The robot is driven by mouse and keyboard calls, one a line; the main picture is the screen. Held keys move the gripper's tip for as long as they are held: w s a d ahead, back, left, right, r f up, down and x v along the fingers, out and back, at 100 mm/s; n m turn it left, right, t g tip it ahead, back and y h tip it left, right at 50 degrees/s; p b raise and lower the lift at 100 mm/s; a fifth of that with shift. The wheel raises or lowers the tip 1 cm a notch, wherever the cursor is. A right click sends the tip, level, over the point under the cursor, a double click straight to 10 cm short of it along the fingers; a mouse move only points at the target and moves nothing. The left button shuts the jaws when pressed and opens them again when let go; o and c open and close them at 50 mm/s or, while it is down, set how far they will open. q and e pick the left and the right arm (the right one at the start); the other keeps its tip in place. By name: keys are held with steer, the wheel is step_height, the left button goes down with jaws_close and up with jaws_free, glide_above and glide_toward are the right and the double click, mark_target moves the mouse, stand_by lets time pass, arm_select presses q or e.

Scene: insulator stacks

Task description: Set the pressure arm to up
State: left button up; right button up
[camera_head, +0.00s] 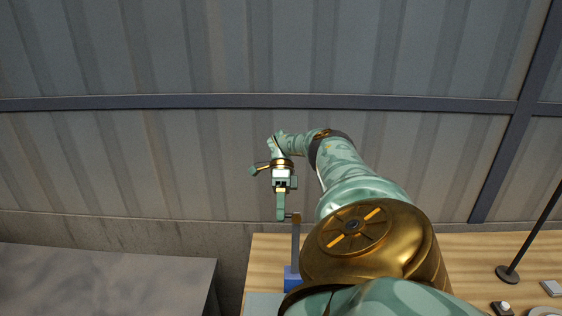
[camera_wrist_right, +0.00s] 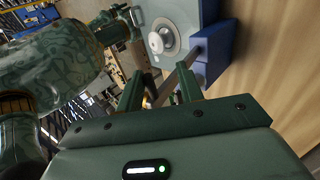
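The pressure arm (camera_head: 295,245) is a thin grey bar with a brown end piece. In the head view it stands nearly upright from a blue block (camera_head: 291,277) at the table's left part. My right gripper (camera_head: 282,213) is beside its top end. In the right wrist view my right gripper (camera_wrist_right: 160,90) has its fingers apart. The bar (camera_wrist_right: 180,72) runs from the blue block (camera_wrist_right: 212,55) down between or just beyond them; contact cannot be told. My left gripper is not seen in the head view.
The wooden table (camera_head: 480,250) carries a dark stand (camera_head: 508,274) and small switch boxes (camera_head: 502,308) at right. A grey surface (camera_head: 100,280) lies at left beyond a gap. A corrugated wall stands behind. Green patterned links of mine fill the left of the wrist view.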

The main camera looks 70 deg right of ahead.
steer(key=s+a+r+b, duration=0.2)
steer(key=s+a+r, duration=0.3)
steer(key=a+r, duration=0.8)
stand_by(0.7)
